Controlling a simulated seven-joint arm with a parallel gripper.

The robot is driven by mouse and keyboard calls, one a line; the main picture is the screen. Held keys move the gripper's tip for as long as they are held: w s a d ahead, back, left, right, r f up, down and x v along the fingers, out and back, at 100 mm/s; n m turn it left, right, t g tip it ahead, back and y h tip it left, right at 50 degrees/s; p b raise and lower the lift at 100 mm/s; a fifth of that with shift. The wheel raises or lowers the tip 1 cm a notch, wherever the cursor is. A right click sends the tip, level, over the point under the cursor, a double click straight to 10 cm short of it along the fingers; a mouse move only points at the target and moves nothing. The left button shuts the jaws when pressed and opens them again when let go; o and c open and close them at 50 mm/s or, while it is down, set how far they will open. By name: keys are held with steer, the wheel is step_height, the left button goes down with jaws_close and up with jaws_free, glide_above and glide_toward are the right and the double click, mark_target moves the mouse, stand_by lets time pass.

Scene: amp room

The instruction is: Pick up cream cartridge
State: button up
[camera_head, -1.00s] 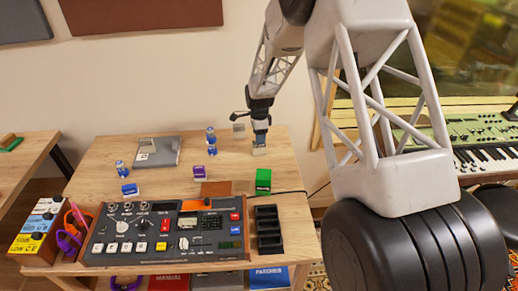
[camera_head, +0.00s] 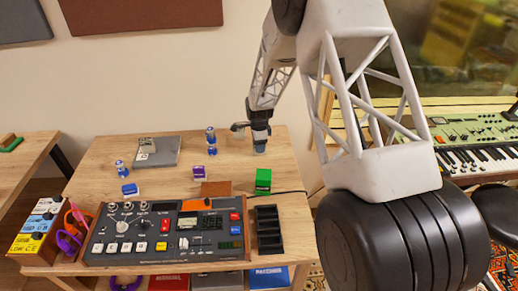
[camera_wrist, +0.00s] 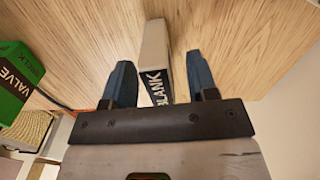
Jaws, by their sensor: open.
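The cream cartridge (camera_wrist: 154,48) is a beige block with a dark end label reading "BLANK". In the wrist view it stretches away from between my gripper's two blue fingers (camera_wrist: 160,86). The fingers are open on either side of its labelled end, with a gap showing at the right finger. I cannot tell whether the left finger touches it. In the head view my gripper (camera_head: 260,149) is low over the back right of the wooden table (camera_head: 107,155), and it hides the cartridge there.
A green "VALVE" box (camera_head: 263,180) stands nearby, also in the wrist view (camera_wrist: 14,84). A purple cartridge (camera_head: 198,173), a blue one (camera_head: 129,189) and a grey flat case (camera_head: 158,152) are further left. A control panel (camera_head: 165,230) and black rack (camera_head: 268,229) fill the front.

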steer(key=shift+f, duration=1.15)
jaws_close()
